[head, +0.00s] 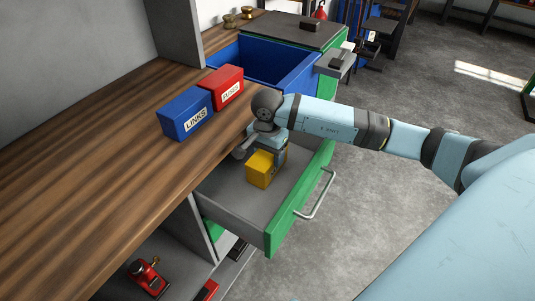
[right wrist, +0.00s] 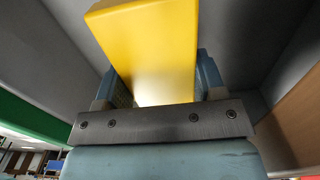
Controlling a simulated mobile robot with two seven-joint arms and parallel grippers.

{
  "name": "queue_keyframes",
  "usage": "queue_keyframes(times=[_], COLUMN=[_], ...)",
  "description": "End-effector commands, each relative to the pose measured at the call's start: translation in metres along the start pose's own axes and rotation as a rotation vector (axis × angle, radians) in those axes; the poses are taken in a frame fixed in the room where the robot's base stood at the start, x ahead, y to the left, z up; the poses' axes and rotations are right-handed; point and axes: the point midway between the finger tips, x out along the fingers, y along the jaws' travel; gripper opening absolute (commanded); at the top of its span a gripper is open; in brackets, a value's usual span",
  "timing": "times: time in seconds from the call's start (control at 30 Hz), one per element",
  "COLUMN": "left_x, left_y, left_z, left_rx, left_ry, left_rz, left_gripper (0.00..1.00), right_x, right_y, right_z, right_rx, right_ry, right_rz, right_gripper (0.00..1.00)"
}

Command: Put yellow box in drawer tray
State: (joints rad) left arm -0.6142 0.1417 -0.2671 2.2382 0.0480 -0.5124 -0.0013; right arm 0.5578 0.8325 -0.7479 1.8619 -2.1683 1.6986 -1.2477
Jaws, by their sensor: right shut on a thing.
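The yellow box (head: 262,169) is inside the open drawer tray (head: 232,197), a grey tray with a green front. My right gripper (head: 268,146) is above the box and shut on it; its fingers partly hide the box's upper part in the head view. In the right wrist view the yellow box (right wrist: 155,50) sits between the two fingers of the right gripper (right wrist: 155,85), with grey drawer walls around it. I cannot tell whether the box touches the tray floor. My left gripper is not in view.
A blue box marked LINKS (head: 186,113) and a red box (head: 226,87) stand on the wooden worktop (head: 100,190) left of the drawer. A blue open bin (head: 265,62) is behind. The drawer's front part is clear. Its handle (head: 318,197) sticks out.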

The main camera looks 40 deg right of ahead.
Motion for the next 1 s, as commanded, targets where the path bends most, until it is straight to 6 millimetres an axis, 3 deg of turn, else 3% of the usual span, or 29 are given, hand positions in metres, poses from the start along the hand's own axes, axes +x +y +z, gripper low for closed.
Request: queue_keyframes(times=[0.23, 0.27, 0.37, 0.73, 1.0], left_x=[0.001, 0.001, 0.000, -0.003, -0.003], left_y=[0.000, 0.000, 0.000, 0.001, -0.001], left_z=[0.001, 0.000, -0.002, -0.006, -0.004], left_rx=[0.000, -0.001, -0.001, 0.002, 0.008], left_ry=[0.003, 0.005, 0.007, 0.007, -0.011], left_rz=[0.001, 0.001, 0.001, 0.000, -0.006], left_gripper=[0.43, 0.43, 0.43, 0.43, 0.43], right_x=[0.002, 0.003, 0.002, -0.005, -0.057], right_y=[-0.001, 0.000, 0.000, 0.000, -0.001], right_z=[0.000, 0.000, 0.000, 0.000, -0.001], right_rx=[0.000, 0.000, 0.000, 0.000, -0.001], right_ry=[0.001, 0.000, 0.000, 0.000, 0.003], right_rz=[-0.002, -0.001, -0.001, -0.001, -0.005], right_gripper=[0.21, 0.66, 0.89, 0.89, 0.89])
